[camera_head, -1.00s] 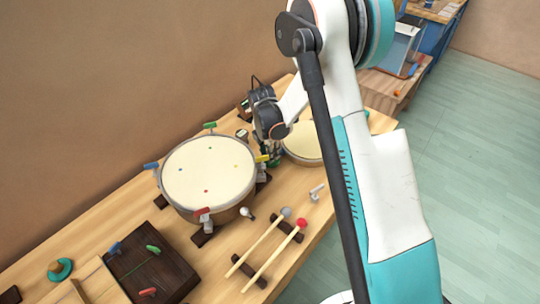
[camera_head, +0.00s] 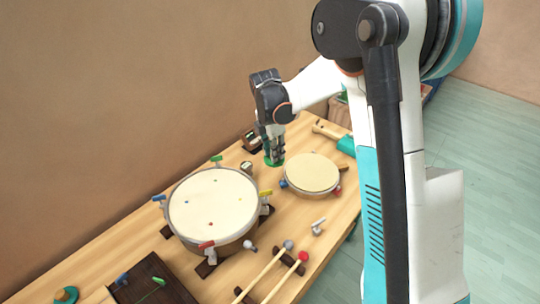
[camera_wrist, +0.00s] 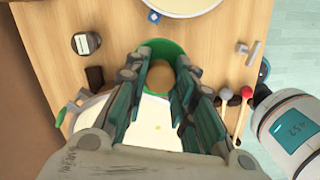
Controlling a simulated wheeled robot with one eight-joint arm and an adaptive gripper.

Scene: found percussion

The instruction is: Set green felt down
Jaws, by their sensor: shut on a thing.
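In the head view my gripper (camera_head: 274,154) points down over the wooden table, between the large drum and the small drum. The green felt (camera_head: 274,162) shows there as a green patch under the fingertips. I cannot tell whether the felt touches the table.
The large drum (camera_head: 213,203) stands front left of my gripper, the small drum (camera_head: 312,173) to the right. Two mallets (camera_head: 270,277) and a grey key-like piece (camera_head: 318,227) are nearer the front.

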